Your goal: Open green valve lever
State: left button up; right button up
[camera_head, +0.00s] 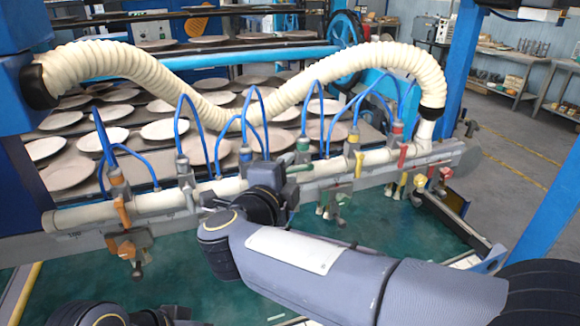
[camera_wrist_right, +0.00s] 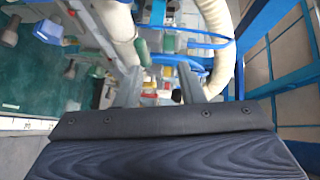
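The green valve lever (camera_head: 299,168) sticks out from the cream pipe (camera_head: 225,188), below a green fitting (camera_head: 303,146) with a blue hose. My right gripper (camera_head: 270,180) is right beside the lever, to its left in the head view; its fingertips are hidden there. In the right wrist view the two fingers of the right gripper (camera_wrist_right: 160,70) are apart, with green parts (camera_wrist_right: 168,45) beyond them. I cannot tell whether the lever lies between the fingers or touches them. Dark parts of my left arm show at the bottom left; its fingers cannot be made out.
Along the pipe are an orange lever (camera_head: 122,212), a yellow lever (camera_head: 359,163) and a red lever (camera_head: 402,156). A ribbed cream hose (camera_head: 110,60) arches above. Blue hoses rise close to my right gripper. Plates (camera_head: 70,174) lie on racks behind. Blue posts stand at the sides.

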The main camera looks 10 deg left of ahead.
aim_at(292, 172)
jog(key=shift+m+g+h, duration=0.4)
jog(key=shift+m+h, duration=0.1)
jog(key=shift+h, duration=0.4)
jog(key=w+f, duration=0.1)
jog(key=w+f+p, duration=0.1)
jog(key=w, duration=0.1)
jog(key=w+f+p, duration=0.1)
jog(key=shift+w+a, duration=0.2)
jog(key=shift+w, duration=0.15)
grip_shut()
